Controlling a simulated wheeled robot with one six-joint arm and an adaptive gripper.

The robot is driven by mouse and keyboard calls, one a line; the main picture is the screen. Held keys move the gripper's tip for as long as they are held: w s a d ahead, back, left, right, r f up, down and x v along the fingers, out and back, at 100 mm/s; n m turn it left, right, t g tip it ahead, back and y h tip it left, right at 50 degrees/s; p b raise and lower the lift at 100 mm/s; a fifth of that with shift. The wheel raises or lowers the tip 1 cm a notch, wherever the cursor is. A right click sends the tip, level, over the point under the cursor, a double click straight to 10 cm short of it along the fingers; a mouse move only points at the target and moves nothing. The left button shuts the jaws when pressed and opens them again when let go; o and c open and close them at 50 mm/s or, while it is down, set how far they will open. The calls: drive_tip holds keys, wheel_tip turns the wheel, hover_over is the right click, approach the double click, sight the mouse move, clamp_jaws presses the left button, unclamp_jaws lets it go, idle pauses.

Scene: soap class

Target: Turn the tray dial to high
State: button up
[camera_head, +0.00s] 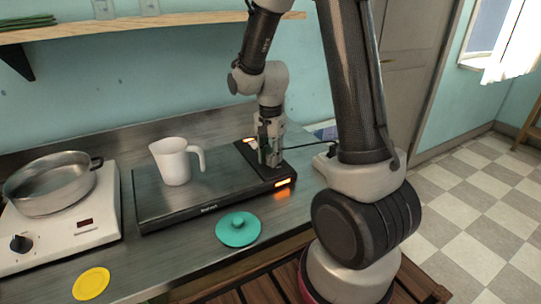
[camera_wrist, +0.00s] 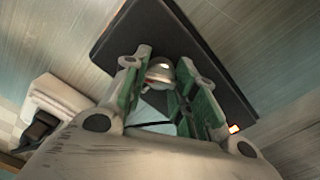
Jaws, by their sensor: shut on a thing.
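The tray is a flat dark warming tray (camera_head: 225,187) on the steel counter, with a lit orange display (camera_head: 283,182) at its right front corner. My gripper (camera_head: 269,150) points down over the tray's right end. In the wrist view, my gripper's green-padded fingers (camera_wrist: 158,82) are closed around the small silver dial (camera_wrist: 160,71) on the dark tray surface (camera_wrist: 218,50). The dial is hidden behind the fingers in the head view. I cannot read the dial's setting or the display.
A white jug (camera_head: 173,163) stands on the tray, left of my gripper. A teal lid (camera_head: 238,229) lies in front of the tray, and a yellow disc (camera_head: 91,284) lies further left. A steel pot (camera_head: 47,187) sits on a white hot plate (camera_head: 75,236) at left. A shelf (camera_head: 150,24) runs above.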

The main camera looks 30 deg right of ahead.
drive_tip(key=shift+m, duration=0.8)
drive_tip(key=o, duration=1.1)
drive_tip(key=shift+c, duration=0.2)
wheel_tip(320, 180, up, 12)
